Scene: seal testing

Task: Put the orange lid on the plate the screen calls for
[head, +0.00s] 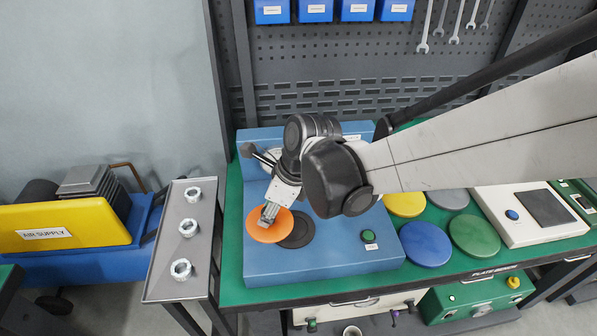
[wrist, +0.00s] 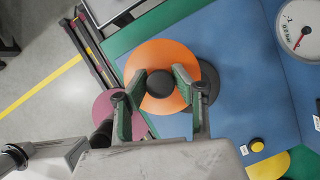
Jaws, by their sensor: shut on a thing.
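The orange lid (head: 264,233) is at the left of the blue test station, partly over a dark round seat (head: 299,232). I cannot tell how high it is above the station. My gripper (head: 269,212) is over the lid. In the wrist view my gripper (wrist: 159,78) has its fingers either side of the black knob (wrist: 160,84) on the lid (wrist: 168,54), shut on it. Yellow (head: 405,205), grey (head: 448,199), blue (head: 425,244) and green (head: 474,236) plates lie to the right. A dark screen (head: 550,208) is on the white box; no writing is readable.
A grey tray (head: 170,260) with nuts stands left, beside the yellow air supply (head: 65,225). A mauve disc (wrist: 112,112) shows past the table edge in the wrist view.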

